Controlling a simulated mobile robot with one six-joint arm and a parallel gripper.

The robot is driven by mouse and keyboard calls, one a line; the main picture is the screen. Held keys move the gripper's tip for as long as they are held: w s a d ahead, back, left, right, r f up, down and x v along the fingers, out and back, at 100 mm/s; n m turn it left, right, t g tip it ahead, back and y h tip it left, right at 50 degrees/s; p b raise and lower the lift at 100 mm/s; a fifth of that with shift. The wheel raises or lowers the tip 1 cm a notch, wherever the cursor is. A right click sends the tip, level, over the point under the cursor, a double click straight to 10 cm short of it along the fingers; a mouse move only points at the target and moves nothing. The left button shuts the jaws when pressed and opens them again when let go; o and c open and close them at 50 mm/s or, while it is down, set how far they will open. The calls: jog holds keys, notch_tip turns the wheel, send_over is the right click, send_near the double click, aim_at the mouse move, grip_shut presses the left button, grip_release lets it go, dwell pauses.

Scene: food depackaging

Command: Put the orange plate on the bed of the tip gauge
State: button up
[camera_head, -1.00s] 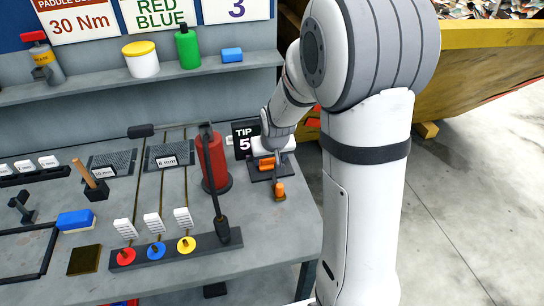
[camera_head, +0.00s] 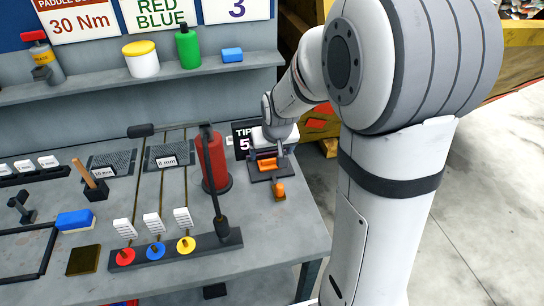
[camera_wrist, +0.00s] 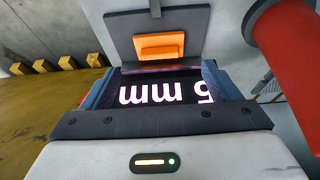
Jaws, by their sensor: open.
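The tip gauge has a dark base (camera_head: 259,175) near the right end of the bench, with a black sign (camera_head: 241,130) reading "TIP" and "5" behind it. The orange plate (camera_head: 267,163) is on the gauge's dark bed, just below my gripper (camera_head: 268,150). In the wrist view the orange plate (camera_wrist: 163,45) lies on a dark square surface beyond my fingers. My gripper (camera_wrist: 157,85) is open, with its two fingers wide apart and no plate between them. A display reading "5 mm" upside down shows between the fingers. Whether the plate lies fully flat is hard to tell.
A red cylinder (camera_head: 211,160) and a black lever post (camera_head: 218,200) stand left of the gauge. An orange knob (camera_head: 279,190) sits at the gauge's front. A yellow skip (camera_head: 515,55) is beyond the bench's right end. Bench space in front of the gauge is clear.

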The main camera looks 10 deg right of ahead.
jog(key=v, duration=0.7)
jog(key=s+r+g, duration=0.1)
jog(key=s+r, duration=0.1)
jog(key=s, duration=1.7)
jog(key=shift+s+d, duration=0.3)
